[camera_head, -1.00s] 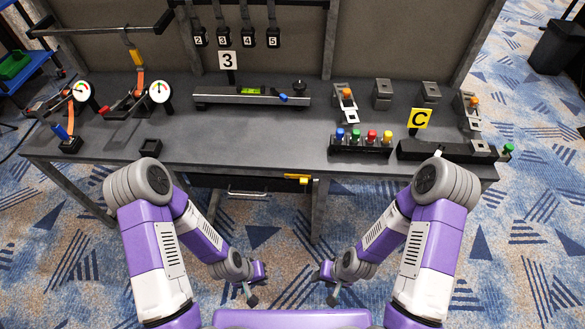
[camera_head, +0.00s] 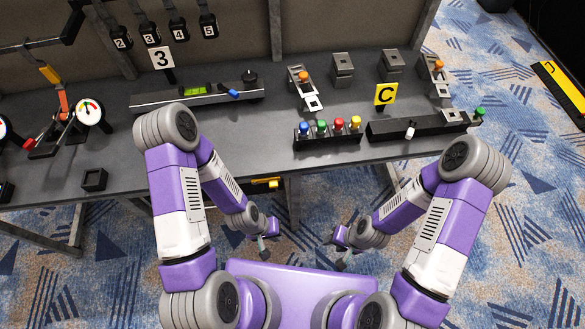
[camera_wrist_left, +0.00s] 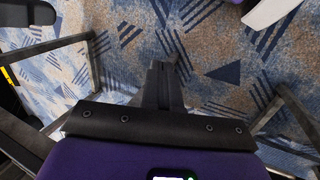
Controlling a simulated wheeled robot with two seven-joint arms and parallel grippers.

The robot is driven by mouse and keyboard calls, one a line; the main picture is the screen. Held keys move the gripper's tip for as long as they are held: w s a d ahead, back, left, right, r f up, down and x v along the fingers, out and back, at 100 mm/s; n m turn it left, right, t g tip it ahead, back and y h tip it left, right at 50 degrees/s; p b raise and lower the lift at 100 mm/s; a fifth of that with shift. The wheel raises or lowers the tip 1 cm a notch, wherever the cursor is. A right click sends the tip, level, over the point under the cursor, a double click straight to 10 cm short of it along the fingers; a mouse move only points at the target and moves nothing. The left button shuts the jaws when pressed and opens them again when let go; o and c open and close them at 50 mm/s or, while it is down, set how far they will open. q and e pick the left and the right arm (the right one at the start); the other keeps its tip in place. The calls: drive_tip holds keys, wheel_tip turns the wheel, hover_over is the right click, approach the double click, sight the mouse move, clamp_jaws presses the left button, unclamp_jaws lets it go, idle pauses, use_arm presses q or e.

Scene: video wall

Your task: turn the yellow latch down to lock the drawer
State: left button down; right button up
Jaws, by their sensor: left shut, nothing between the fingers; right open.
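The yellow latch (camera_head: 266,183) sits on the front edge under the grey table, and it lies roughly horizontal. The drawer below the tabletop is mostly hidden behind my left arm in the head view. My left gripper (camera_head: 262,246) is shut and empty, below and in front of the latch, apart from it. Its shut fingers (camera_wrist_left: 164,84) show in the left wrist view over the carpet. My right gripper (camera_head: 343,257) is open and empty, right of the left one and apart from the table.
The grey table (camera_head: 230,135) carries a rail with a green level (camera_head: 195,89), a block of coloured knobs (camera_head: 328,134), a yellow C sign (camera_head: 386,94) and gauges (camera_head: 90,112). Table legs stand below. Open patterned carpet lies to the right.

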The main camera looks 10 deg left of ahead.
use_arm(q)
drive_tip(key=shift+s+a, duration=0.1)
drive_tip(key=shift+s, duration=0.05)
use_arm(e)
drive_tip(key=shift+s+a, duration=0.1)
drive_tip(key=shift+o, duration=0.8)
use_arm(q)
wheel_tip(320, 180, up, 23)
drive_tip(key=y+p, duration=0.4)
hover_over(274, 184)
drive_tip(key=shift+r+n+g, duration=0.15)
drive_tip(key=shift+n+g, duration=0.15)
use_arm(e)
wheel_tip(274, 184, up, 4)
drive_tip(key=shift+r, duration=0.2)
use_arm(q)
wheel_tip(274, 184, down, 14)
drive_tip(key=b, duration=0.3)
drive_tip(key=shift+b, duration=0.3)
use_arm(e)
wheel_tip(274, 184, down, 4)
